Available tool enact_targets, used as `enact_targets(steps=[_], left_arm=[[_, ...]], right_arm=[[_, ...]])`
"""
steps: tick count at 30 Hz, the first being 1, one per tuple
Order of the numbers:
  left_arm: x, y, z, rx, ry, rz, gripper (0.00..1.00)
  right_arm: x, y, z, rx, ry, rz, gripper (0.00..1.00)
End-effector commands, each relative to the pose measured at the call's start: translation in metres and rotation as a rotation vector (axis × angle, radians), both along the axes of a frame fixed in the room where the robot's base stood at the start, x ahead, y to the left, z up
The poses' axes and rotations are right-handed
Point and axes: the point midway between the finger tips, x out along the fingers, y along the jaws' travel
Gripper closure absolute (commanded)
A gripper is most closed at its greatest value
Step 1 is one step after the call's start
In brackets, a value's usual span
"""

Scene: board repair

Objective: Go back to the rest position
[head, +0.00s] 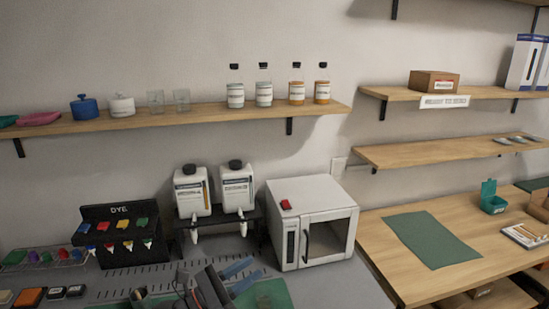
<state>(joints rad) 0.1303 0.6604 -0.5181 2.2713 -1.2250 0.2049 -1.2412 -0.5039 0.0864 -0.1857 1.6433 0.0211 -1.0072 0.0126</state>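My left gripper (256,267) is at the bottom middle, over the grey workbench (340,287). It has a dark body and two blue fingers that point up and to the right. The fingers are apart, with nothing visible between them. Most of the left arm is below the picture edge. My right gripper is not in view.
A white oven-like box (318,190), two dispenser bottles (238,190) on a stand and a black DYE rack (115,225) stand behind the gripper. A wooden table (390,265) with a green mat (432,240) is right. Shelves with bottles (264,88) hang above.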

Motion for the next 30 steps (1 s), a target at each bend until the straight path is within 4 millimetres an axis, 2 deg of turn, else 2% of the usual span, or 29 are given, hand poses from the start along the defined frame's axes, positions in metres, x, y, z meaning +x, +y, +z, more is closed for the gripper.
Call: enact_targets(steps=[3,7,11,14,17,20,24,30], left_arm=[[0.007,0.022,0.006,-0.318,0.252,0.096,0.7],[0.016,0.056,-0.007,-0.661,0.524,0.203,0.7],[0.016,0.093,-0.04,-1.005,0.792,0.32,0.7],[0.008,0.12,-0.077,-1.271,0.989,0.42,0.7],[-0.011,0.142,-0.12,-1.532,1.17,0.533,0.7],[-0.039,0.157,-0.167,-1.792,1.338,0.666,0.7],[-0.092,0.166,-0.225,-2.123,1.521,0.875,0.7],[-0.151,0.165,-0.268,-2.399,1.643,1.106,0.7]], right_arm=[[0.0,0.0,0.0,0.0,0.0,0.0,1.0],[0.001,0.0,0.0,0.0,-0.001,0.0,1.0],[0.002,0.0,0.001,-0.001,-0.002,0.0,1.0],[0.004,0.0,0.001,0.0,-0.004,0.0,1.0],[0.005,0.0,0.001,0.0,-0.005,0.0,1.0],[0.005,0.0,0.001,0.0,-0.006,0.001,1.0],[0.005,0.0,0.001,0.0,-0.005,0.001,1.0],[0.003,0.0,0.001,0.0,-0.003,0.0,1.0]])
